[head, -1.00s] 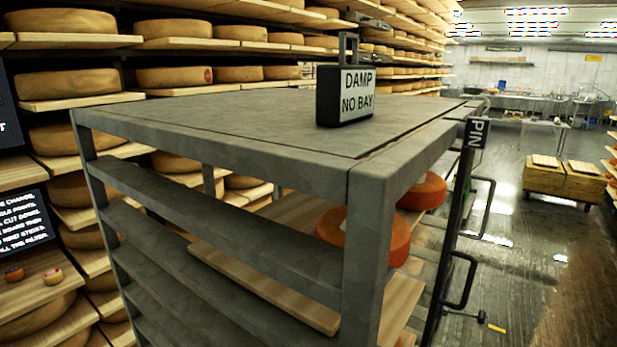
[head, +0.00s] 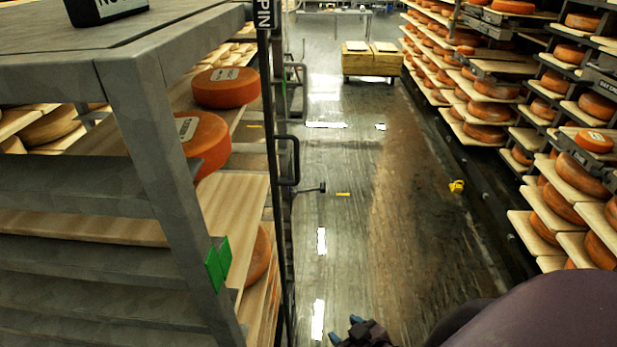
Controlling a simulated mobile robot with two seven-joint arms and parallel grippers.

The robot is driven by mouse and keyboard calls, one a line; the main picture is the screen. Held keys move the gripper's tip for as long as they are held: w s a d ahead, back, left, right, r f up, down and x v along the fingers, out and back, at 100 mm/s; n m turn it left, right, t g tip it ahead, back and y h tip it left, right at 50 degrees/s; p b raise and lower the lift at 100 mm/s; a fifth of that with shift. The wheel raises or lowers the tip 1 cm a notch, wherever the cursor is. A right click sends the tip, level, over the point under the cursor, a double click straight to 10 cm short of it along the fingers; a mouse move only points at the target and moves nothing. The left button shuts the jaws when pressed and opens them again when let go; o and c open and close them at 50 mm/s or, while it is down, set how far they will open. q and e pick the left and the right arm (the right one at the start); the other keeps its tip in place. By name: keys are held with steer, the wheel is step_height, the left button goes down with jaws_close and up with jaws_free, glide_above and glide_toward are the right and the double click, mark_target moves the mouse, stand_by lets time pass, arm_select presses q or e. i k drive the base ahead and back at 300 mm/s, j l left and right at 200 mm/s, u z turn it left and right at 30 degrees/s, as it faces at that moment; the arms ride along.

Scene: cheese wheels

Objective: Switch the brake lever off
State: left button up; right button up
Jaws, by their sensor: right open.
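A thin dark lever with a black knob (head: 322,187) sticks out to the right from the grey rack's side, low down beside the black handle. I take it for the brake lever; its base is hidden behind the rack's upright. A small yellow mark (head: 343,194) shows on the floor just right of the knob. My right gripper (head: 345,329), dark with blue fingertips, is at the bottom edge, below the lever in the picture and apart from it. It is open, with nothing seen between its fingers. My left gripper is out of view.
The grey rack (head: 145,85) fills the left, holding orange cheese wheels (head: 226,88) on boards. The wet aisle floor (head: 400,200) is mostly clear. Cheese shelves (head: 520,218) line the right; a wooden cart (head: 371,62) stands far off.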

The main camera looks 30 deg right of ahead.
mark_target(322, 188)
steer(key=k+l, duration=0.15)
steer(key=l, duration=0.2)
steer(key=k+l+u, duration=0.1)
steer(key=l, duration=0.25)
steer(key=k+l, duration=0.1)
steer(key=l, duration=0.3)
steer(key=l+u, duration=0.15)
steer(key=l, duration=0.3)
steer(key=l+u, duration=0.15)
steer(key=l, duration=0.7)
steer(key=i+l, duration=0.15)
steer(key=i+l+u, duration=0.1)
steer(key=l, duration=0.25)
steer(key=i, duration=0.05)
